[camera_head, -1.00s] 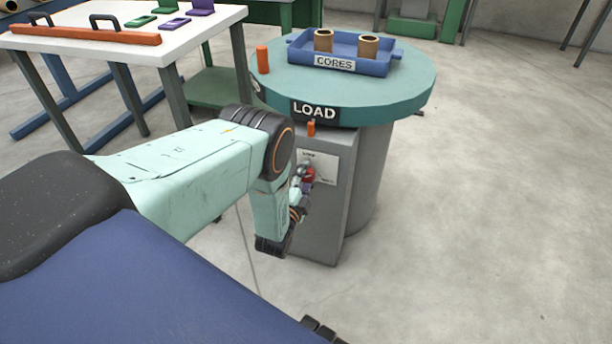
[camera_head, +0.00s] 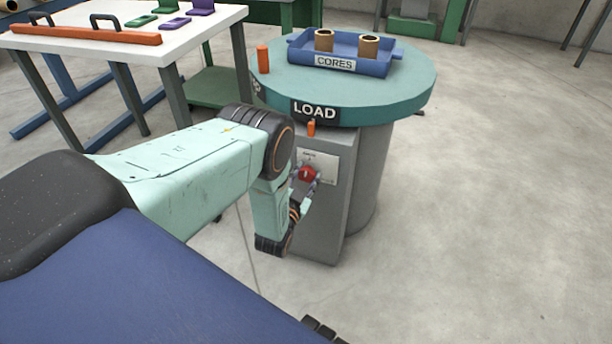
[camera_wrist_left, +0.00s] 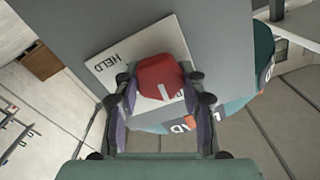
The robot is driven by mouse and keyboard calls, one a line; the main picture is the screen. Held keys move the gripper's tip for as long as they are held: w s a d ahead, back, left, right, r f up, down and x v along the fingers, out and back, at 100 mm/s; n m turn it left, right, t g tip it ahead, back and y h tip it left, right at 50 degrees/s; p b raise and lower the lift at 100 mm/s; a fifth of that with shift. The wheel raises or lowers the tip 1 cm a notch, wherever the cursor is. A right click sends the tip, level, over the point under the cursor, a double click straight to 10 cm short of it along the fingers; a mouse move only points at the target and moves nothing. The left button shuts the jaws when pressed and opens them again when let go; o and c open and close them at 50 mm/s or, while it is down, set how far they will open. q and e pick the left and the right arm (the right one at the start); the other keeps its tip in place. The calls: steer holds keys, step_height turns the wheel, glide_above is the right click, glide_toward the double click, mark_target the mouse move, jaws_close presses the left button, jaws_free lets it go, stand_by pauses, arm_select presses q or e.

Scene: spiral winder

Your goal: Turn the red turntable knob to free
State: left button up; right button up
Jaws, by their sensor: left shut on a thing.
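The red knob (camera_head: 307,174) is on a pale plate on the front of the grey pedestal, below the turntable's LOAD sign. My left gripper (camera_wrist_left: 160,88) is shut on the knob, one finger at each side. The teal turntable (camera_head: 400,100) is above. My right gripper is not in view.
A blue CORES tray (camera_head: 297,56) with two brown cores stands on the turntable, beside an orange peg (camera_head: 263,59). A small orange pin (camera_head: 311,128) sits under the LOAD sign. A white table (camera_head: 60,62) stands at left. The floor at right is clear.

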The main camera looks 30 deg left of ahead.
arm_select(q)
steer(key=shift+s+f+n, duration=0.1)
steer(key=shift+f+n, duration=0.05)
steer(key=shift+n, duration=0.45)
steer(key=o, duration=1.2)
steer(key=shift+c, duration=0.2)
steer(key=v, duration=1.2)
